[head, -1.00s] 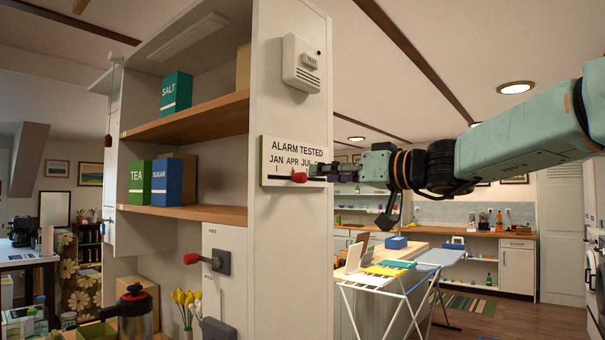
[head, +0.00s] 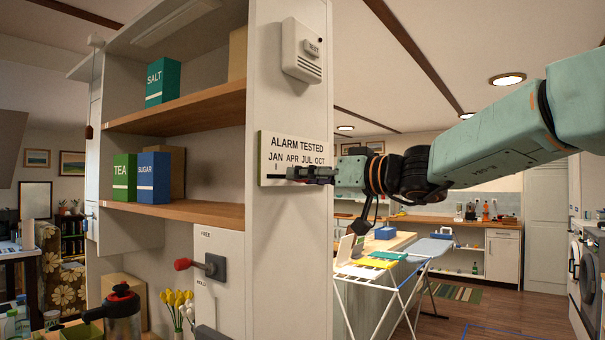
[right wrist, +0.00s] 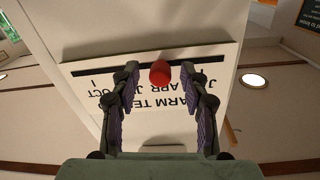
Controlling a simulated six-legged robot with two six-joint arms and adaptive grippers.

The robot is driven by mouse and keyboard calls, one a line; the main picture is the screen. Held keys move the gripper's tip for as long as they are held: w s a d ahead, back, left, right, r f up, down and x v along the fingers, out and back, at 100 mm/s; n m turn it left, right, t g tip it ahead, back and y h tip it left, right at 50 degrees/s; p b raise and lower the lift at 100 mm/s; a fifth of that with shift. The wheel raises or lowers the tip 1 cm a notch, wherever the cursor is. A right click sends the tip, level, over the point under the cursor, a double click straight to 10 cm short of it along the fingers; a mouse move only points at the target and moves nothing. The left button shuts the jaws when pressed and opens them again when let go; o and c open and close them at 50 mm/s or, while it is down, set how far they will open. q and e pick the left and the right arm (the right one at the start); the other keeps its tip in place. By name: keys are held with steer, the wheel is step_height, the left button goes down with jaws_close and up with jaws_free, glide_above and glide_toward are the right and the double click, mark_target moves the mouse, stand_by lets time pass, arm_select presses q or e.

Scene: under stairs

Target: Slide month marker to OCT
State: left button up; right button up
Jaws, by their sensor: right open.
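A white sign (head: 283,146) reading ALARM TESTED with JAN, APR, JUL and OCT is on the end panel of the shelf unit. It appears upside down in the right wrist view (right wrist: 150,115), with a dark slot (right wrist: 100,71) along it. The red marker knob (right wrist: 160,72) sits at the slot, between the fingers of my right gripper (right wrist: 160,76). The fingers are open, with a visible gap on each side of the knob. In the head view my right gripper (head: 299,174) covers the knob and part of the slot, so its exact month is unclear. My left gripper is out of view.
A white alarm box (head: 302,50) is above the sign. Below is a panel with a red-handled lever (head: 205,266). Shelves with tins (head: 153,178) are left of the sign. A drying rack (head: 380,265) stands lower right.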

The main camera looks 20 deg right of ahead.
steer(key=shift+a, duration=0.15)
steer(key=shift+w+a, duration=0.1)
steer(key=shift+c, duration=1)
steer(key=shift+s+d, duration=0.25)
steer(key=shift+d, duration=0.2)
steer(key=c, duration=0.4)
steer(key=shift+a+r, duration=0.1)
steer(key=shift+r, duration=0.05)
jaws_close()
